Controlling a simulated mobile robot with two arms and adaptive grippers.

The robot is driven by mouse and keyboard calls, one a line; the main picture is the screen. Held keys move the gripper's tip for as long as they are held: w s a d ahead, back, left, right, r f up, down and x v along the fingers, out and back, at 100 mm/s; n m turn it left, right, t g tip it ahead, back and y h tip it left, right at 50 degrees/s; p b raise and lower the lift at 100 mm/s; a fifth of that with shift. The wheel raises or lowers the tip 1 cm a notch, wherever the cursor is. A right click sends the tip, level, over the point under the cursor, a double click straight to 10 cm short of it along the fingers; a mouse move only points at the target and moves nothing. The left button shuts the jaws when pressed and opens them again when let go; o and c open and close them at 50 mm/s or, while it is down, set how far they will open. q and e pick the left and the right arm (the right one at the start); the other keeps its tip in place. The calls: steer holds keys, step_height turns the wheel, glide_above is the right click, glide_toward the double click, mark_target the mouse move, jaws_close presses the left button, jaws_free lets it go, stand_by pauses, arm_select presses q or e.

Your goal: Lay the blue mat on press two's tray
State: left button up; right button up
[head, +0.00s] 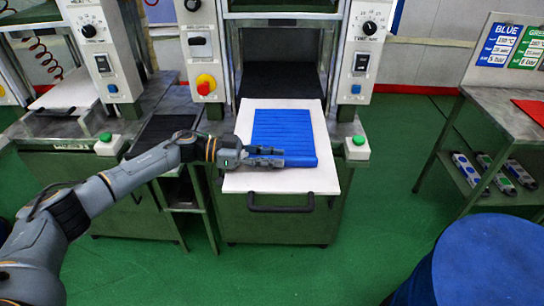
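The blue mat (284,132) is ribbed and lies flat on the white tray (318,116) pulled out of the middle press. It sits on the middle and right part of the tray, with bare white at its left and front. My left gripper (280,156) reaches in from the left, over the mat's front left corner. Its two fingers look parted, with a small gap between them. Whether they touch the mat cannot be told. The fingers hide part of the mat's left front edge. My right gripper is not in view.
The tray has a black front handle (281,208). Green buttons stand left (105,137) and right (358,140) of the press. Another press stands at the left. A side table (490,110) with colour cards is at right, a blue drum (490,262) at the front right.

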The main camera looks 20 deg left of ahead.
arm_select(q)
steer(key=shift+o, duration=1.1)
